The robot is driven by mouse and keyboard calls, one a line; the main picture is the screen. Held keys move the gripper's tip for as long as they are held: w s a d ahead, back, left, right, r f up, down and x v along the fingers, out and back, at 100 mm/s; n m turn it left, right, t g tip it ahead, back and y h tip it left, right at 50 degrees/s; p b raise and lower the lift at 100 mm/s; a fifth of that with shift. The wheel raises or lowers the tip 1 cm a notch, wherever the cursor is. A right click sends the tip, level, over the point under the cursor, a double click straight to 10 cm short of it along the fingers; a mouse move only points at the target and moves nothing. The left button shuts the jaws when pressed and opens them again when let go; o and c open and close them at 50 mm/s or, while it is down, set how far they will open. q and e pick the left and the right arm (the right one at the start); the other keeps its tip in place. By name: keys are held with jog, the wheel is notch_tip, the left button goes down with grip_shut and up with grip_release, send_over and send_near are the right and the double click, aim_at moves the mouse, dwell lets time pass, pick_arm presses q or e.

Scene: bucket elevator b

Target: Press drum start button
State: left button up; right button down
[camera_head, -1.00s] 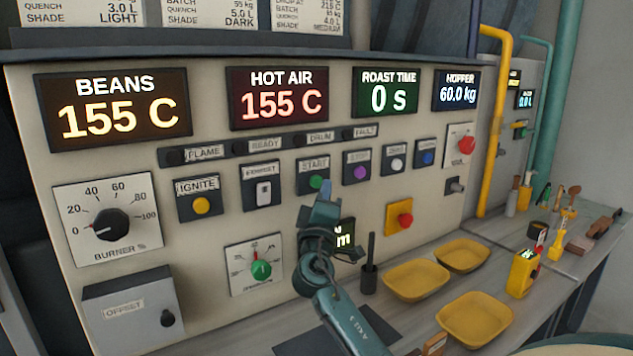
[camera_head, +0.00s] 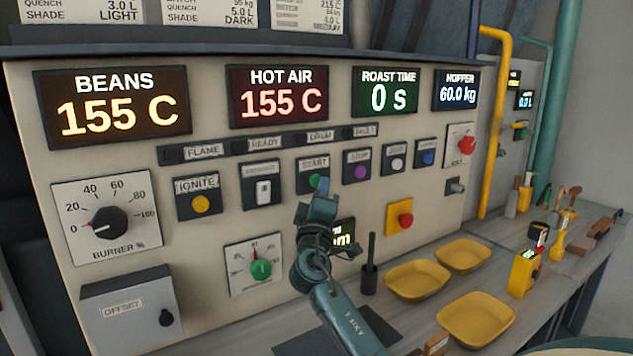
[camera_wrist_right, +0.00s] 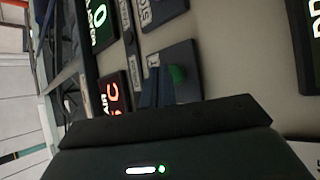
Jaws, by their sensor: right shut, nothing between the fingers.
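The green start button (camera_head: 315,181) sits on a dark plate under a START label, in the upper row of controls on the pale panel. It also shows in the right wrist view (camera_wrist_right: 177,75), close beyond my fingers. My right gripper (camera_head: 322,186) is shut and empty, with its fingertips at the lower right edge of the green button in the head view. In the wrist view the fingertips (camera_wrist_right: 158,88) are beside the button's edge. I cannot tell whether they touch it. My left gripper is not in view.
A purple stop button (camera_head: 359,172) is close on the right, and an exhaust switch (camera_head: 264,192) is on the left. A red button on a yellow plate (camera_head: 400,217) is lower right. Yellow trays (camera_head: 417,280) and a dark upright cup with a stick (camera_head: 369,279) stand on the bench below.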

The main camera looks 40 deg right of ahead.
jog(key=shift+w+b, duration=0.5)
dwell(0.4)
jog(key=shift+s, duration=0.95)
jog(key=shift+s+a+p, duration=0.2)
jog(key=shift+s+p, duration=0.1)
jog(key=shift+s, duration=1.2)
jog(key=shift+s+a+p, duration=0.2)
jog(key=shift+s+p, duration=0.1)
jog(key=shift+s, duration=1.15)
